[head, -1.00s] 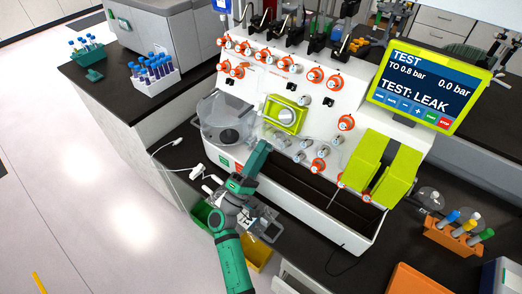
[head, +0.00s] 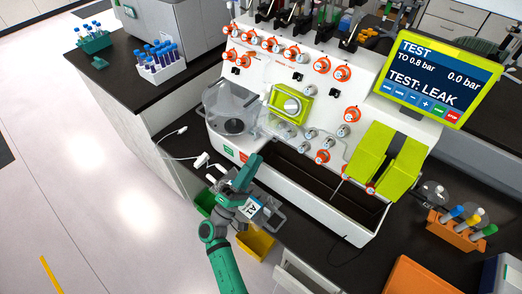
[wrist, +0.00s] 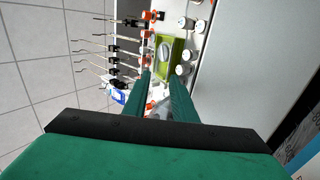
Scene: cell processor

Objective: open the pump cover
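The pump (head: 291,105) is a silver round knob in a lime-green frame on the white machine's sloped face. A clear cover (head: 277,127) shows at its lower left; whether it is shut over the pump is hard to tell.
A clear-lidded round chamber (head: 232,108) sits left of the pump. Several orange-ringed valves (head: 321,65) surround it. A dark trough (head: 315,188) runs along the machine's front.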

